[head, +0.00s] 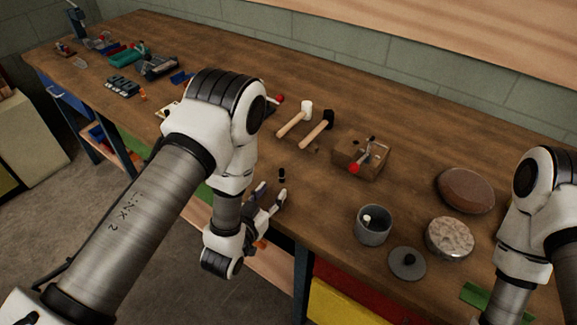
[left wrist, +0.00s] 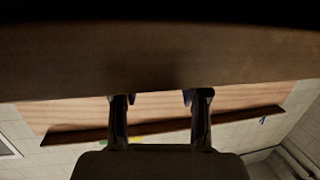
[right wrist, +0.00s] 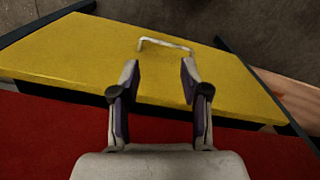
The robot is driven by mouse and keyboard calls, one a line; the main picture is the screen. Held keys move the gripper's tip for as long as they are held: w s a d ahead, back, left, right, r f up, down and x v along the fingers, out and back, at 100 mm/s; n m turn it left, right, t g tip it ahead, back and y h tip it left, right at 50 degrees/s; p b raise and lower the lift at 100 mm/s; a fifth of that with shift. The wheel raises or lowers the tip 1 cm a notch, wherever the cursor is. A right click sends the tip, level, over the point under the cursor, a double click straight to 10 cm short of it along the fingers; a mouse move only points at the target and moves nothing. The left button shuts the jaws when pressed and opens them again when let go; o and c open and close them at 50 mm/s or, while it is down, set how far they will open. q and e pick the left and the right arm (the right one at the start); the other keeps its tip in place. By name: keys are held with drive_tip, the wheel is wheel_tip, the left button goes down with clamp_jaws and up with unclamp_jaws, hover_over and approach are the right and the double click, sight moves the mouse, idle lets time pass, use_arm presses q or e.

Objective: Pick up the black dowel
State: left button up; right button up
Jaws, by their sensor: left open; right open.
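A small black piece, which looks like the black dowel (head: 282,175), is on the wooden bench near its front edge, just beyond my left gripper. My left gripper (head: 271,199) is open at the bench's front edge, with nothing seen between its fingers. In the left wrist view, the open left fingers (left wrist: 158,97) point toward a dark brown surface; I cannot make out the dowel there. My right gripper (right wrist: 160,78) is open and empty in the right wrist view, facing a yellow drawer front. It is outside the head view, where only its arm shows.
Two mallets (head: 317,130) and a wooden block with a red-knobbed clamp (head: 348,160) lie behind the dowel. A grey cup (head: 373,226), a lid with a black knob (head: 408,265) and two round stones (head: 465,191) stand to the right. The yellow drawer (right wrist: 70,55) has a metal handle.

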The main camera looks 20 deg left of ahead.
sight(281, 178)
use_arm(q)
drive_tip(key=shift+w+d+r, duration=0.15)
drive_tip(key=shift+w+r, duration=0.1)
drive_tip(key=shift+w, duration=0.4)
drive_tip(key=b+x, duration=0.1)
drive_tip(key=x, duration=0.4)
drive_tip(key=shift+w, duration=0.3)
drive_tip(key=shift+s+r, duration=0.1)
drive_tip(key=shift+r, duration=0.05)
clamp_jaws()
